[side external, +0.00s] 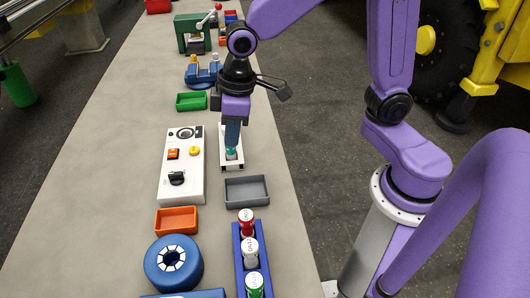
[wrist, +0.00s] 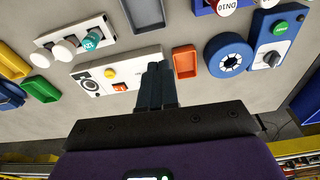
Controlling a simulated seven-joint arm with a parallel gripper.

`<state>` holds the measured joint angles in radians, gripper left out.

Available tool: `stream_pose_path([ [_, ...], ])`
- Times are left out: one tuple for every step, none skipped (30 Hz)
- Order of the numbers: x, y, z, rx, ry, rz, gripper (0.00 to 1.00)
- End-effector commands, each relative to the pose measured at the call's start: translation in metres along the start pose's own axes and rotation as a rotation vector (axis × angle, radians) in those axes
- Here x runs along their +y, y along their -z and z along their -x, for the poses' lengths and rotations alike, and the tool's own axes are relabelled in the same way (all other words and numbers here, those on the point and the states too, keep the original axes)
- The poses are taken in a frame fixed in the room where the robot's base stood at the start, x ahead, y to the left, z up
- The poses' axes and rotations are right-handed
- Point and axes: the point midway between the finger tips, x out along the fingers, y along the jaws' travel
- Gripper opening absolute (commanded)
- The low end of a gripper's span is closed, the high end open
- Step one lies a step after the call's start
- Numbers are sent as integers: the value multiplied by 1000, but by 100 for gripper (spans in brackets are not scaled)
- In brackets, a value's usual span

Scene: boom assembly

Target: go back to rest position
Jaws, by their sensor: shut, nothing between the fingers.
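My gripper (side external: 232,146) points down in the side view, in front of or over a white holder (side external: 232,166); the gap between them is hard to judge. Its dark blue fingers are together with nothing between them. The fingers also show in the wrist view (wrist: 158,66), closed, beside the white control box (wrist: 115,74). In the wrist view the white holder (wrist: 45,42) carries round plugs, one teal-topped (wrist: 91,40), clear of the fingertips. In the side view my fingers hide part of this holder.
The control box (side external: 181,165), grey tray (side external: 247,191), orange tray (side external: 177,220), green tray (side external: 191,101) and blue ring (side external: 173,262) surround the gripper. A blue rack (side external: 238,264) holds several capped bottles in front. A blue vise (side external: 203,74) and green press (side external: 191,33) stand farther back.

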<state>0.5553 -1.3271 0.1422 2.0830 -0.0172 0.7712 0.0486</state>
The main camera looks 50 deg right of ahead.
Motion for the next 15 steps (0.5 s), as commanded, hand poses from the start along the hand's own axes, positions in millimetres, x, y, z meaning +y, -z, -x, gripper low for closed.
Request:
stream_pose_path([
  [-9, -20, 8, -7, 6, 38, 0],
  [-14, -32, 11, -14, 9, 58, 0],
  [-20, -48, 15, -24, 13, 87, 0],
  [-23, -60, 18, -30, 15, 108, 0],
  [-27, -72, 20, -37, 18, 129, 0],
  [-31, -88, 23, -47, 21, 158, 0],
  [-34, -100, 26, -52, 24, 180, 0],
  [-37, -111, 28, -58, 26, 200, 0],
  [-40, -127, 30, -67, 29, 227, 0],
  [-42, -138, 31, -73, 30, 246, 0],
  [-43, -148, 32, -79, 32, 263, 0],
  [-45, -160, 33, -86, 34, 284, 0],
  [-46, -168, 34, -91, 35, 299, 0],
  [-46, -175, 34, -96, 36, 312, 0],
  [-47, -184, 35, -100, 37, 326, 0],
])
